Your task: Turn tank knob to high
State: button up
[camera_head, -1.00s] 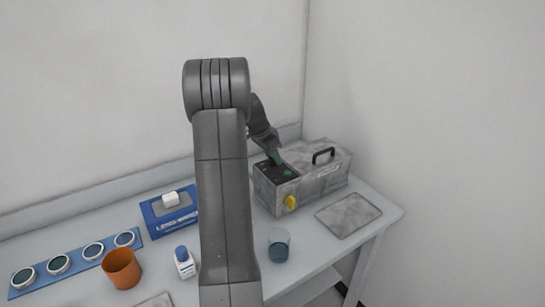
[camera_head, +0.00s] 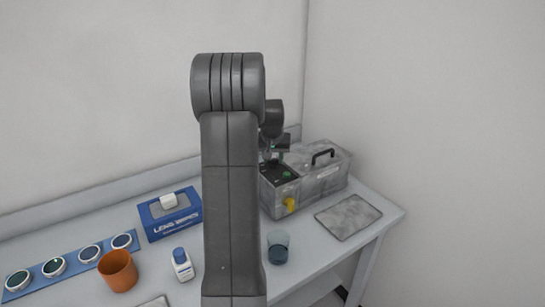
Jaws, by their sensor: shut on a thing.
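The tank (camera_head: 318,184) is a grey metal box with a black top handle and a yellow tap (camera_head: 290,205). It stands at the back right of the bench. Its dark control panel (camera_head: 288,172) on the left end of the top has a small green spot. My gripper (camera_head: 272,157) is at the back left of this panel, pointing down and shut on the tank knob. The knob is hidden by the gripper and my arm, so its setting cannot be read. My large arm link covers the middle of the view.
A grey flat plate (camera_head: 348,216) lies right of the tank. A glass beaker (camera_head: 278,247) stands in front of it. Left of my arm are a blue wipes box (camera_head: 171,214), a white bottle (camera_head: 182,265), an orange cup (camera_head: 118,270) and a blue strip (camera_head: 72,262) with several round optics.

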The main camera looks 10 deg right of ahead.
jog(key=n+y, duration=0.1)
jog(key=n, duration=0.3)
jog(key=shift+d+n+y, duration=0.2)
jog(key=shift+n+y, duration=0.1)
jog(key=shift+y, duration=0.1)
jog(key=n+y+b, duration=0.1)
jog(key=n, duration=0.3)
jog(key=shift+n+y, duration=0.3)
jog(key=shift+y, duration=0.1)
jog(key=o, duration=1)
jog(key=shift+g, duration=0.3)
jog(key=shift+d+r, duration=0.1)
jog(key=b+v, duration=0.1)
jog(key=v, duration=1.2)
jog(key=shift+s+d+r, duration=0.15)
jog(key=shift+r, duration=0.1)
jog(key=shift+f, duration=0.1)
